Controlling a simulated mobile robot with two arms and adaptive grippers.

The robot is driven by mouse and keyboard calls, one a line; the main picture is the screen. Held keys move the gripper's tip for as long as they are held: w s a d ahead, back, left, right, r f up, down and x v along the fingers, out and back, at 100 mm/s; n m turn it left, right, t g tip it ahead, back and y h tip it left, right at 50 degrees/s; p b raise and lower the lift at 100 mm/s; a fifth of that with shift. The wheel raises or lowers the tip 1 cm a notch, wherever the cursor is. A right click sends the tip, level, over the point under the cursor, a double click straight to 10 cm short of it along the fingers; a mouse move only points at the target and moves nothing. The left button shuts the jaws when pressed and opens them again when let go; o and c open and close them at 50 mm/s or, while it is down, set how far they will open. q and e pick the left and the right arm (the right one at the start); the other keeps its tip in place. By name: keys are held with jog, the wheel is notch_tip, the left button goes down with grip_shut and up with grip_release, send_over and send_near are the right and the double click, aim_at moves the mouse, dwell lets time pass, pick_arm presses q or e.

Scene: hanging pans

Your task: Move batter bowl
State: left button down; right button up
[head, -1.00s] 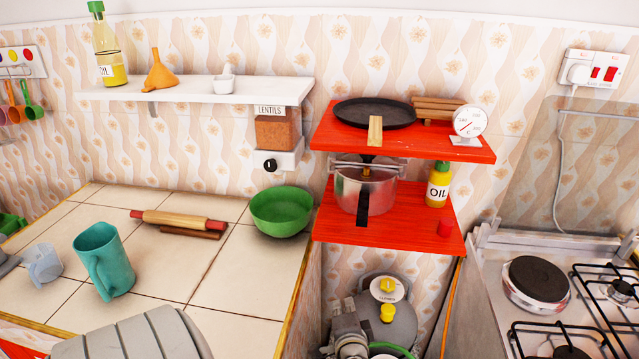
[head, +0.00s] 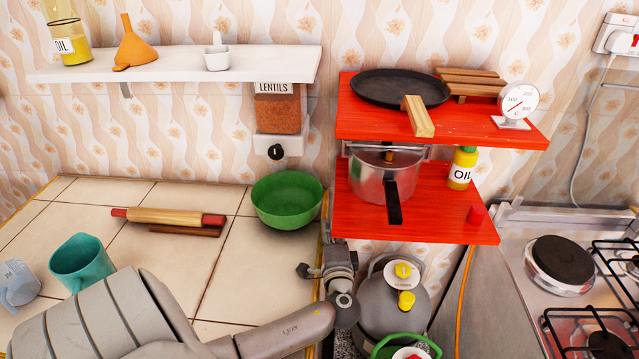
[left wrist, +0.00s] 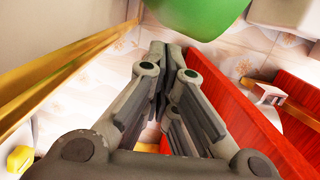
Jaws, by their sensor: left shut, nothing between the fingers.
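The green batter bowl (head: 287,205) stands upright at the back right corner of the tiled counter, below the lentils dispenser. Its green underside also fills the top of the left wrist view (left wrist: 200,14). My left gripper (head: 326,240) is just right of the counter's edge, in front of and slightly right of the bowl. In the left wrist view its fingers (left wrist: 160,58) are together with nothing between them, and they look apart from the bowl. My right gripper is out of view.
Close right of my left gripper is a red shelf unit (head: 470,225) with a pot (head: 375,178) and an oil bottle (head: 462,168). A grey gas cylinder (head: 388,305) stands below. A rolling pin (head: 170,216) and a teal jug (head: 82,262) are on the counter (head: 240,265).

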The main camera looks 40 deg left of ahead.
pick_arm(q)
jog(key=b+x, duration=0.2)
jog(key=x, duration=0.7)
jog(key=shift+w, duration=0.2)
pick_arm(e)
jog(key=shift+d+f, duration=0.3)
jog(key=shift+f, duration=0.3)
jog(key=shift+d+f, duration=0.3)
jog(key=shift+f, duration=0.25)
pick_arm(q)
jog(key=shift+a, duration=0.15)
jog(key=shift+s+a+r, duration=0.1)
jog(key=shift+s+a, duration=0.2)
jog(key=shift+s, duration=0.5)
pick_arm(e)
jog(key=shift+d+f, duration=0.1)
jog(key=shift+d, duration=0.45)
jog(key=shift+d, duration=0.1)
